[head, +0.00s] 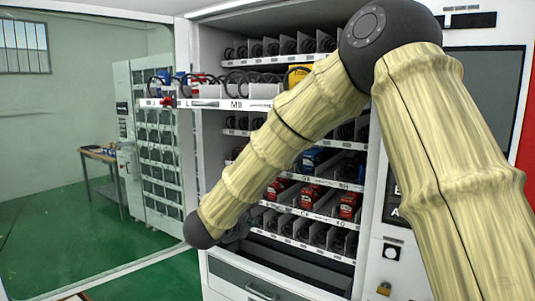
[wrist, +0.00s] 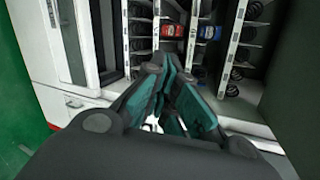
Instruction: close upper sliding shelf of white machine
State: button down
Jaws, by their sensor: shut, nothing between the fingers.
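The white machine (head: 322,263) stands open, with several tiers of coil shelves inside. Its upper sliding shelf (head: 205,103) is pulled out: its front rail, marked M8, sticks out toward the left past the machine's frame. Red, blue and yellow items sit on this shelf, and my arm hides its right part. My gripper (head: 236,233) is low in front of the lower shelves, mostly hidden behind my arm, well below the upper shelf. In the wrist view my gripper (wrist: 168,68) is shut and empty, facing the machine. The upper shelf is not clearly identifiable there.
The open glass door (head: 70,150) spans the left. Lower shelves hold blue (head: 313,158) and red packages (head: 311,195), which sit inside the frame. A drawer with a handle (head: 262,291) is below. A table (head: 100,155) and another machine (head: 155,140) show through the glass.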

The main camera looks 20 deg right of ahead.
jog(key=s+a+r+m+g, duration=0.15)
jog(key=s+r+m, duration=0.35)
jog(key=r, duration=0.7)
jog(key=s+a+r+m+g, duration=0.15)
jog(key=s+r+m, duration=0.35)
jog(key=r, duration=0.7)
jog(key=s+a+r+m, duration=0.3)
jog(key=r+m, duration=0.4)
jog(key=r, duration=0.5)
jog(key=d+r+p+x, duration=0.1)
jog(key=p+x, duration=0.5)
jog(key=x, duration=0.7)
jog(key=shift+w+r, duration=0.3)
jog(key=shift+r, duration=0.1)
jog(key=shift+d, duration=0.15)
